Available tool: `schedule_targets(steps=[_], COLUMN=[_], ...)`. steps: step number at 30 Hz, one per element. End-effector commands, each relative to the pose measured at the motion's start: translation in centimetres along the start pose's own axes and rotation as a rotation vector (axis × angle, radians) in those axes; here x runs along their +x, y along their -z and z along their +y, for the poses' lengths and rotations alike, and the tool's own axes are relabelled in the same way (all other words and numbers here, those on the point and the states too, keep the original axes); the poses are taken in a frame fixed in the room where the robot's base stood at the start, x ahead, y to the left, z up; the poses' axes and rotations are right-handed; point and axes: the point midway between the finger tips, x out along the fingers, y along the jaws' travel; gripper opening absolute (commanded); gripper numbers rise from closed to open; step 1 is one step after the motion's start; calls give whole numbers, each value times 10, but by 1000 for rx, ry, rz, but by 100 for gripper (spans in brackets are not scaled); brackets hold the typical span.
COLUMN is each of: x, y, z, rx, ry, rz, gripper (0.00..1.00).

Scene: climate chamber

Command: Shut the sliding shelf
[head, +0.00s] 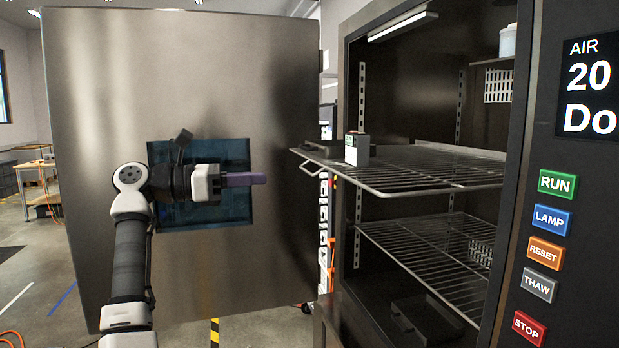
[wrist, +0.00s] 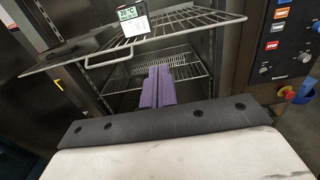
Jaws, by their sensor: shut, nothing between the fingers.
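The sliding shelf (head: 430,173) is the upper wire rack of the chamber, pulled partly out past the door opening in the head view. It also shows at the top of the wrist view (wrist: 190,22), with its front bar towards me. My gripper (head: 264,179) has purple fingers pressed together and empty. In the head view it is left of the shelf's front edge, in front of the open door, apart from the shelf. In the wrist view the fingertips (wrist: 158,70) appear below the shelf's front bar in the picture.
A small white device with a green display (head: 357,149) stands on the shelf. The large open chamber door (head: 280,90) with its dark window is at left. A lower wire rack (head: 420,245) sits inside. The control panel (head: 560,230) is at right.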

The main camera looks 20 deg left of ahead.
Motion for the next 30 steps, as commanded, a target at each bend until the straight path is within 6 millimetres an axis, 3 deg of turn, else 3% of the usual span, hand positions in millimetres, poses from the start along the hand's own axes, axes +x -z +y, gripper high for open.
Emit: schedule_targets(steps=[5, 18, 24, 30], x=[21, 111, 133, 139], y=[0, -3, -2, 0], z=[0, -1, -1, -1], rx=[0, -1, -1, -2], ry=[3, 5, 3, 2], rz=[3, -2, -3, -2], gripper=[0, 0, 0, 0])
